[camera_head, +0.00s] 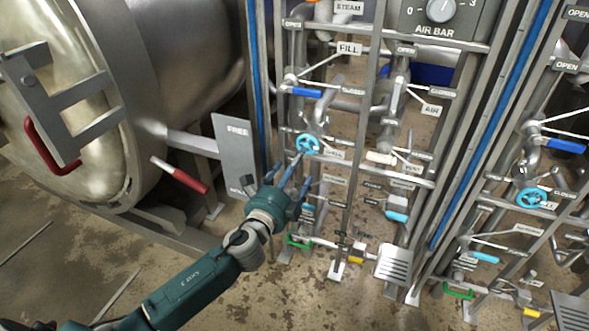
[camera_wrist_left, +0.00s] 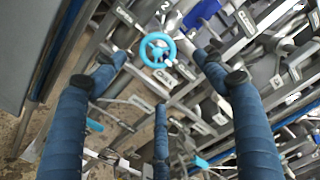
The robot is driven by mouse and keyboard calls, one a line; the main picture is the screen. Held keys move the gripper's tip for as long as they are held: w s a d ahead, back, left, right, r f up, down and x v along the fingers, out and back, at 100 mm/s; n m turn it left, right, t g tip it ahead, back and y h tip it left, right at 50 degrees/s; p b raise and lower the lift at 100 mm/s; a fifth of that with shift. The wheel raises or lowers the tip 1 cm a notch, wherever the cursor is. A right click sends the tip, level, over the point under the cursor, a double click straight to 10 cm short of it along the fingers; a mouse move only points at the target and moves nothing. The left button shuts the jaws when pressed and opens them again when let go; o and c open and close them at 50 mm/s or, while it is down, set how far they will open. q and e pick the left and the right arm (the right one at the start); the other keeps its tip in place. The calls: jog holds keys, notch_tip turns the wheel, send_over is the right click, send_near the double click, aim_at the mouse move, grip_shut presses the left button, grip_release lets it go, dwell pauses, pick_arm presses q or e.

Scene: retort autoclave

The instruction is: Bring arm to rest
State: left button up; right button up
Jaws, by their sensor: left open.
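My left arm comes in from the lower left of the head view. Its left gripper (camera_head: 296,172) is in front of the pipe rack, just below a light-blue handwheel (camera_head: 307,144). The three dark-blue fingers are spread open with nothing between them. In the left wrist view the open gripper (camera_wrist_left: 160,78) frames the handwheel (camera_wrist_left: 157,50), which lies beyond the fingertips and looks apart from them. Part of the piping behind the fingers is hidden. My right gripper is not in either view.
A large metal vessel with a round door and red handle (camera_head: 50,148) stands at left. A grey FREE panel (camera_head: 234,150) stands close to my gripper. A second rack with a blue handwheel (camera_head: 531,200) is at right. Open concrete floor (camera_head: 60,240) lies at lower left.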

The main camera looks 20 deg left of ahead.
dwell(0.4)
